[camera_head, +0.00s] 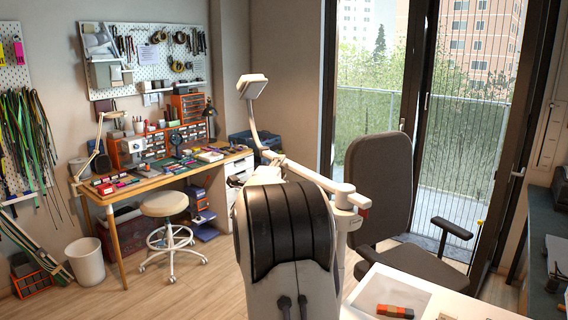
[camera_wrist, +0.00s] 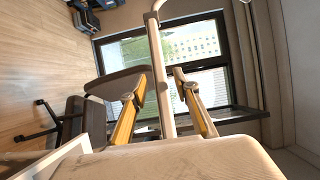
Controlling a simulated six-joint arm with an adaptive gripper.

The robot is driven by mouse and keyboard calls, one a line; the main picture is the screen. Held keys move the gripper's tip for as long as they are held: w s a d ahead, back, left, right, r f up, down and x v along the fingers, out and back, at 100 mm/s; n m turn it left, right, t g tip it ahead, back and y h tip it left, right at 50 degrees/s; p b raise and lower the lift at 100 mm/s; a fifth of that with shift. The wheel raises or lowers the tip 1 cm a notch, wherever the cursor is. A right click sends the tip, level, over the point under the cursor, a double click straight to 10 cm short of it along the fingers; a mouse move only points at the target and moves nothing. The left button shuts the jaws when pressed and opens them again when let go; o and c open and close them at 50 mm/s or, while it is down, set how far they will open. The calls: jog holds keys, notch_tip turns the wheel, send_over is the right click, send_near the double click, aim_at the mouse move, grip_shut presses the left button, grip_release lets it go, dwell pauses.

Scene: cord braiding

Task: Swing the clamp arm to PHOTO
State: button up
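The clamp arm (camera_head: 318,178) is a white jointed bar in the head view. It runs left from a post at the right, then bends up to a pale, flat, tilted head (camera_head: 252,86). In the wrist view, the clamp arm's white bar (camera_wrist: 162,78) rises between the two yellow-padded fingers of my gripper (camera_wrist: 164,88). The fingers are spread, with gaps visible on both sides of the bar. In the head view, my own arm hides my gripper. I see no PHOTO marking in either view.
A grey office chair (camera_head: 382,185) stands right of the clamp arm, before the glass door. A white table (camera_head: 440,298) with a small orange-and-dark block (camera_head: 395,311) is at lower right. A cluttered workbench (camera_head: 150,178) and a stool (camera_head: 164,204) are at left, with open floor between.

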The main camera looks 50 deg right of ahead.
aim_at(283, 164)
jog(key=shift+x, duration=3)
grip_shut()
